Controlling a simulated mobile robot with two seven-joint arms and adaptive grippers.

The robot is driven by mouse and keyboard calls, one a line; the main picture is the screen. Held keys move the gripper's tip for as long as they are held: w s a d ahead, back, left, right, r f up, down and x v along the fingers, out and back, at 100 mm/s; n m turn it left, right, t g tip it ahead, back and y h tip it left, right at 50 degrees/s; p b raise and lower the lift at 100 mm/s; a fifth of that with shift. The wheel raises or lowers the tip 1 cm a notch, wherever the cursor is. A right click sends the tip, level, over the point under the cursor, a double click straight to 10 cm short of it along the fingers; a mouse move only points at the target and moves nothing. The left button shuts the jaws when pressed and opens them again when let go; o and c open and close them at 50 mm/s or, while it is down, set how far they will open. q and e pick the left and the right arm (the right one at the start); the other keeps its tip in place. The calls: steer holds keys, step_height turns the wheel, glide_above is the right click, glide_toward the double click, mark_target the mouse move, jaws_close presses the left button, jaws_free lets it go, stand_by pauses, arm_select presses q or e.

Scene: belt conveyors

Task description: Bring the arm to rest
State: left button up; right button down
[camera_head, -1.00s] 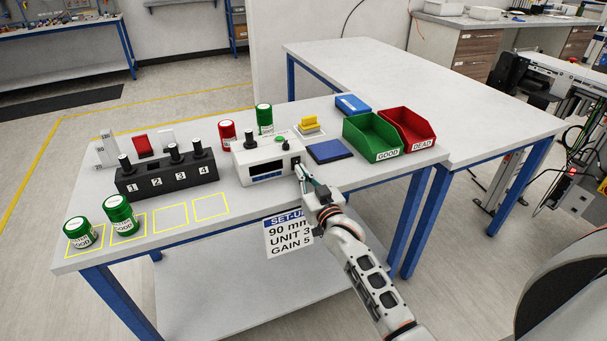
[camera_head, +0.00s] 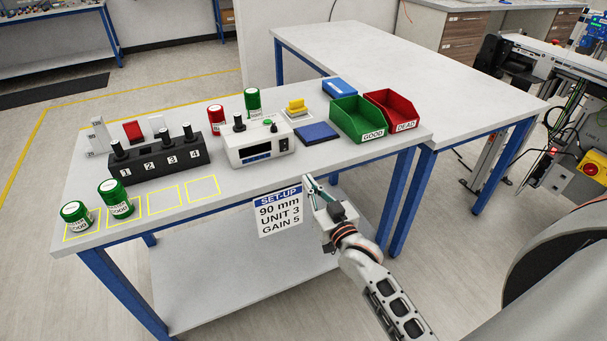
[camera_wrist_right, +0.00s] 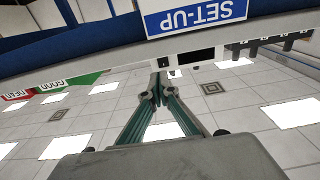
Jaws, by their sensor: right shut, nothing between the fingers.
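My right gripper (camera_head: 308,182) is in front of the table's front edge, just right of the hanging SET-UP sign (camera_head: 279,212). It is shut and empty; in the wrist view its two green fingers (camera_wrist_right: 158,90) meet at the tips. The right arm reaches in from the lower right. The white meter box (camera_head: 258,143) with a dark display and knobs stands on the table behind the gripper, apart from it. My left gripper is not in view.
The table (camera_head: 225,172) holds a black numbered block (camera_head: 160,163), green canisters (camera_head: 115,198) on yellow squares, a blue pad (camera_head: 316,133), a green GOOD bin (camera_head: 358,120) and a red DEAD bin (camera_head: 394,110). Floor is open before the table.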

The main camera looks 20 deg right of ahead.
steer(key=shift+s, duration=0.3)
steer(key=s+a+f+n+g+y, duration=0.1)
steer(key=s+a+f+g, duration=0.3)
steer(key=s+f, duration=0.6)
steer(key=s+a+f+n+g+y, duration=0.1)
steer(key=s+a+f+n+g, duration=0.2)
steer(key=s+f, duration=0.8)
steer(key=s+a+g, duration=0.1)
steer(key=s+a, duration=0.1)
steer(key=s, duration=0.2)
steer(key=shift+s+a+f+y, duration=0.15)
steer(key=shift+s+f+y, duration=0.05)
steer(key=shift+s+y, duration=0.2)
